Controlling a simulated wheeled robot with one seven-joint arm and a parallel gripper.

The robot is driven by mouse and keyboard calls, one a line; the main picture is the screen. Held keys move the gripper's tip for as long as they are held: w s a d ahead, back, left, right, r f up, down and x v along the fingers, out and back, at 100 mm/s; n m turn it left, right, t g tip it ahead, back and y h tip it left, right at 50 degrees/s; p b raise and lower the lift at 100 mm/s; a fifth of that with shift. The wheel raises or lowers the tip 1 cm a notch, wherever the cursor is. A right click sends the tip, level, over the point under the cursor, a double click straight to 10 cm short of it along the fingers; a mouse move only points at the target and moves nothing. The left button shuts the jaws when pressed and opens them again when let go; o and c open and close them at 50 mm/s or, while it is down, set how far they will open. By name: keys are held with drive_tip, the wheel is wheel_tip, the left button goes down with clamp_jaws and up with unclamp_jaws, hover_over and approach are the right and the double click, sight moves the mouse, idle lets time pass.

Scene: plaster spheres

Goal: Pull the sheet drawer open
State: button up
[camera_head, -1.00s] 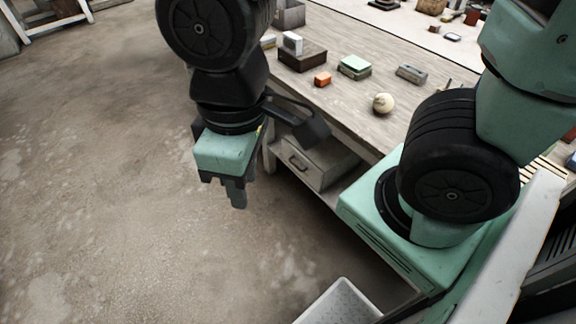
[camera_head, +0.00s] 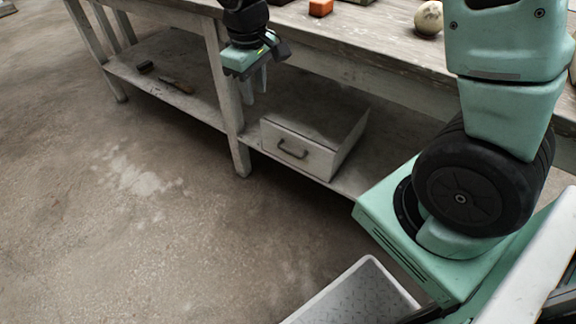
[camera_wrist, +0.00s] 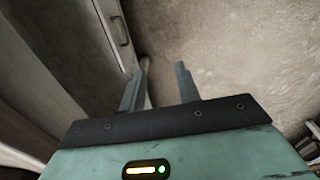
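The sheet drawer (camera_head: 300,158) is a pale box-like unit on the bench's lower shelf, with a dark bow handle (camera_head: 292,150) on its front. It looks shut in its casing. My gripper (camera_head: 255,84) is above and left of the drawer, near the bench's front edge, with its fingers pointing down. In the wrist view the two fingers (camera_wrist: 159,78) are apart with nothing between them. The drawer front (camera_wrist: 104,22) and its handle (camera_wrist: 120,31) show at the upper left there, beyond the fingertips and not touched.
The wooden bench (camera_head: 350,70) has a leg (camera_head: 226,105) just left of the drawer. An orange block (camera_head: 320,8) and a pale ball (camera_head: 429,17) are on top. Dark tools (camera_head: 176,85) lie on the lower shelf at left. The concrete floor (camera_head: 130,230) before the drawer is clear.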

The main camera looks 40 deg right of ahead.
drive_tip(key=m+h+b, duration=0.1)
drive_tip(key=b, duration=1)
approach(289, 151)
drive_tip(key=f+b, duration=0.4)
drive_tip(key=f, duration=0.1)
drive_tip(key=d+f+b, duration=0.1)
drive_tip(key=f+b, duration=0.1)
drive_tip(key=shift+w+f, duration=0.35)
drive_tip(key=shift+f, duration=0.05)
clamp_jaws()
